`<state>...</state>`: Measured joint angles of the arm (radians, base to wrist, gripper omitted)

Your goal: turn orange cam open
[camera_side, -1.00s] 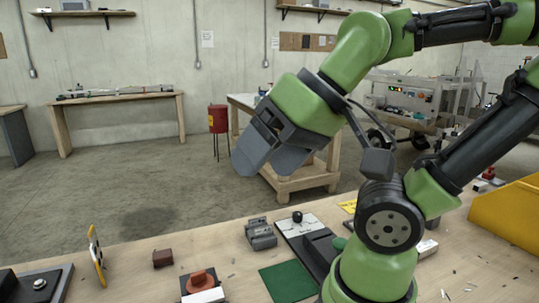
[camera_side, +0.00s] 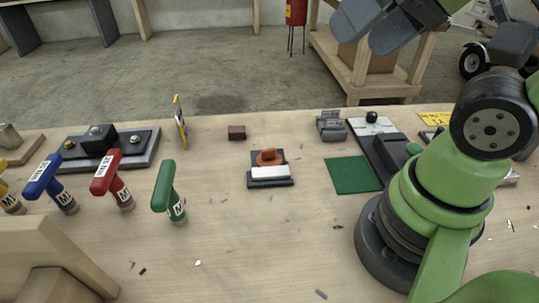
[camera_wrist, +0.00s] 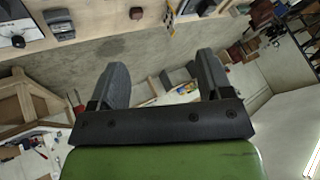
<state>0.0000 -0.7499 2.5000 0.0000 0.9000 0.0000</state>
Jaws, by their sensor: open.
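The orange cam (camera_side: 268,157) sits on a small dark base (camera_side: 270,182) with a white block (camera_side: 270,172) at its front, on the middle of the wooden bench in the side view. Which way the cam is turned is hard to tell. My gripper (camera_side: 378,22) is at the top edge of the side view, partly cut off, high above and well apart from the cam. In the wrist view my gripper (camera_wrist: 163,70) has its two grey fingers spread with nothing between them. I cannot make out the cam in the wrist view.
Blue (camera_side: 50,182), red (camera_side: 112,180) and green (camera_side: 168,192) handled tools stand at the bench's left. A yellow upright plate (camera_side: 180,122), brown block (camera_side: 237,132), grey clamp-like part (camera_side: 331,125) and green pad (camera_side: 352,174) surround the cam.

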